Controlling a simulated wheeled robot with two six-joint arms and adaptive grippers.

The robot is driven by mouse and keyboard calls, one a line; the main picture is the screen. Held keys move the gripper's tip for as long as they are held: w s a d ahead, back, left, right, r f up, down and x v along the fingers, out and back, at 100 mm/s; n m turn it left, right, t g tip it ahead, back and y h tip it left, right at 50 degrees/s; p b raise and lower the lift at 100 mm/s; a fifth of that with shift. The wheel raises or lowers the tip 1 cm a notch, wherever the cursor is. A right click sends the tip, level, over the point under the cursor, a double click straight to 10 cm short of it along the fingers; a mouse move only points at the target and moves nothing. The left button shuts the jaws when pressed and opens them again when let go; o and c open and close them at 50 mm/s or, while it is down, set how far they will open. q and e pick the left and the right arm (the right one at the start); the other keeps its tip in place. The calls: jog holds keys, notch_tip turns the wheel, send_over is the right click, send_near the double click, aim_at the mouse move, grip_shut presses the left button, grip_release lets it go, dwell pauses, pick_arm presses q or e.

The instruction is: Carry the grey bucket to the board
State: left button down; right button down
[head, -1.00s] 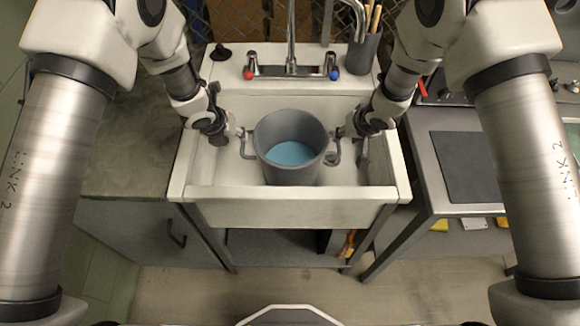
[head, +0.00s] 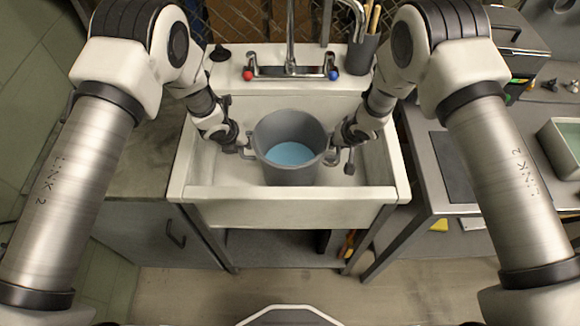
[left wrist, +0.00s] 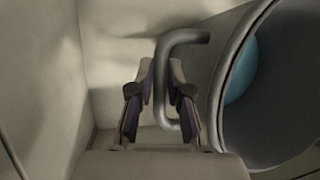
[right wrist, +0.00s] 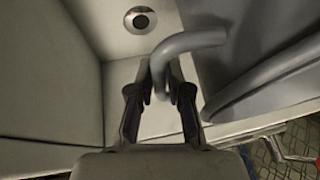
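The grey bucket (head: 290,172) stands upright in the white sink, with blue liquid inside and a bent handle on each side. My left gripper (head: 243,147) is at its left handle; the left wrist view shows the fingers (left wrist: 160,78) closed in on the grey handle bar (left wrist: 183,37). My right gripper (head: 334,151) is at the right handle; the right wrist view shows the fingers (right wrist: 160,75) closed in on that handle (right wrist: 195,40). A dark flat panel (head: 450,175) on the right bench may be the board; I cannot tell for certain.
The sink (head: 290,207) has a raised front wall before the bucket. A faucet (head: 291,68) stands behind it, beside a tool cup (head: 362,52). A bare counter (head: 150,165) adjoins the sink at left. A tank (head: 545,140) and dark case (head: 515,45) are on the right bench.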

pick_arm(q)
jog(key=shift+r, duration=0.1)
pick_arm(e)
jog(key=shift+r, duration=0.1)
